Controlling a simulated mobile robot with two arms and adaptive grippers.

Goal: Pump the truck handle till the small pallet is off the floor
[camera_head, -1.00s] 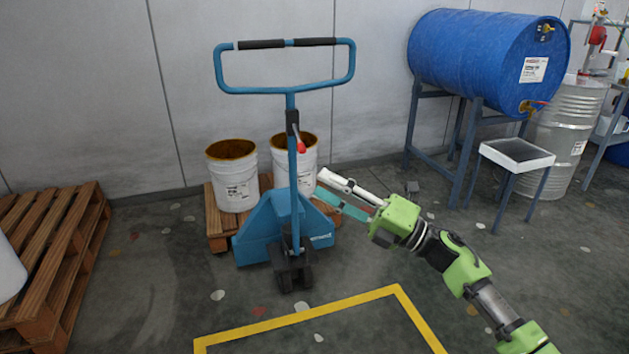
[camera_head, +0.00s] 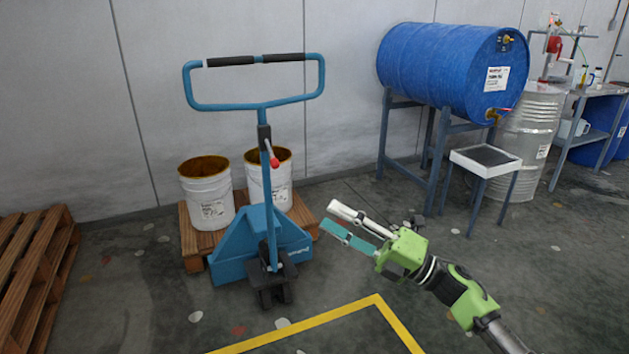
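The blue pallet truck (camera_head: 238,254) stands left of centre. Its loop handle (camera_head: 306,98) is upright, with black grips and a red lever on the shaft. The small wooden pallet (camera_head: 190,240) is behind and around the truck's body, low at the floor; its underside is mostly hidden, so I cannot tell of any gap. It bears two white buckets (camera_head: 207,207) with brown tops. My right gripper (camera_head: 333,217) is open and empty, its white and teal fingers apart. It is right of the truck, well below the handle, and not touching it. My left gripper is out of view.
A yellow floor line (camera_head: 330,315) lies in front of the truck. A larger pallet (camera_head: 28,270) is at the left edge. A blue drum (camera_head: 445,68) on a stand, a small table (camera_head: 486,160) and a steel drum (camera_head: 530,130) are at the right. The floor between is clear.

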